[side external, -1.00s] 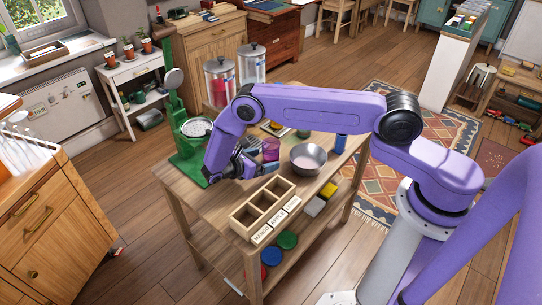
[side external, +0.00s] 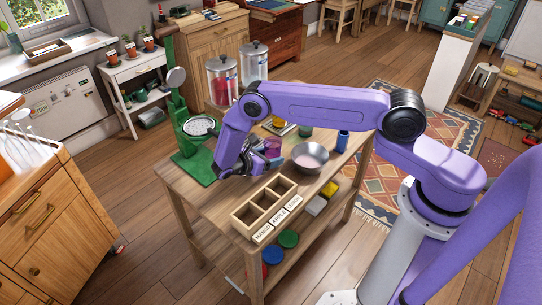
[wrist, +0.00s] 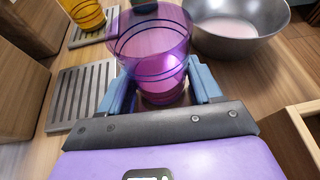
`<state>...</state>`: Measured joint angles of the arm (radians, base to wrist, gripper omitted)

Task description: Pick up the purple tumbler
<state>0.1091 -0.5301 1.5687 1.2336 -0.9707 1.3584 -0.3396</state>
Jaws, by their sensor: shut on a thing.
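The purple tumbler (wrist: 152,50) is a see-through cup standing upright between my gripper's two blue fingers in the wrist view. It also shows in the side external view (side external: 272,146), partly hidden by my gripper. My gripper (wrist: 160,90) is shut on the tumbler's lower part, a finger on each side. In the side external view my gripper (side external: 268,161) is low over the wooden table (side external: 212,194). I cannot tell whether the tumbler's base touches the table.
A metal bowl (side external: 310,157) stands close right of the tumbler. A labelled wooden divided box (side external: 264,208) is at the front. A slatted mat (wrist: 78,92) and an amber cup (wrist: 84,14) lie to the left in the wrist view. A green press (side external: 190,135) and blue cup (side external: 343,141) stand nearby.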

